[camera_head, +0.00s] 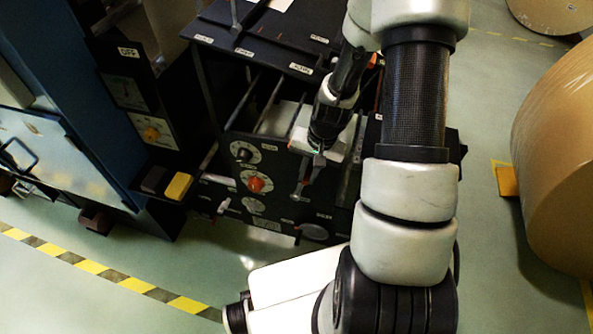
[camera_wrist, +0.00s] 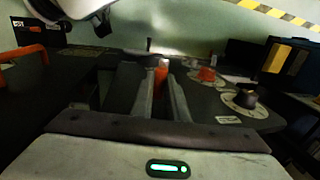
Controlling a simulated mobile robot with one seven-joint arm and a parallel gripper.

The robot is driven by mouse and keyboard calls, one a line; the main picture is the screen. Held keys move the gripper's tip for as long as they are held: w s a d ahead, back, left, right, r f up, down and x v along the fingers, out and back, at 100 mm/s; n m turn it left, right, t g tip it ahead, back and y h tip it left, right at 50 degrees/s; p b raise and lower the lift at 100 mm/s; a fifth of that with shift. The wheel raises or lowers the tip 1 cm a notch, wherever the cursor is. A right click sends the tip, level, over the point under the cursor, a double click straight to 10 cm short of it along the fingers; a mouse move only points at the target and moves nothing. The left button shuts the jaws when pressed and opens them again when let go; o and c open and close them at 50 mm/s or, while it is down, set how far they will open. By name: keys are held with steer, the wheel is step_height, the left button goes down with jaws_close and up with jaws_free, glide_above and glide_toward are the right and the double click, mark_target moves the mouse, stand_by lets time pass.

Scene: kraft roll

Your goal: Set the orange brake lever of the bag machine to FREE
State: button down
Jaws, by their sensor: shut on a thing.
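The bag machine (camera_head: 283,215) is dark, with a front panel of dials and small labels. In the head view, my gripper (camera_head: 311,172) is down at the panel, right of the dials. Its fingers and wrist hide most of the lever there. The lettering beside the lever is too small to read, so I cannot tell which setting it points to.
A red-orange knob (camera_head: 257,184) and a black knob (camera_head: 243,152) sit on dials left of my gripper. A blue cabinet with a yellow block (camera_head: 178,186) stands at the left. A large kraft roll (camera_head: 555,160) stands at the right. Green floor with striped tape lies in front.

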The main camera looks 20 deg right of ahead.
steer(key=shift+s+d+f+b, duration=0.35)
steer(key=shift+s+d, duration=0.25)
steer(key=shift+d, duration=0.2)
steer(key=shift+s+d+f+b, duration=0.2)
steer(key=shift+s+d+f, duration=0.3)
steer(key=shift+d, duration=0.3)
steer(key=c, duration=1.7)
jaws_free()
steer(key=shift+a+r, duration=0.1)
steer(key=shift+r, duration=0.05)
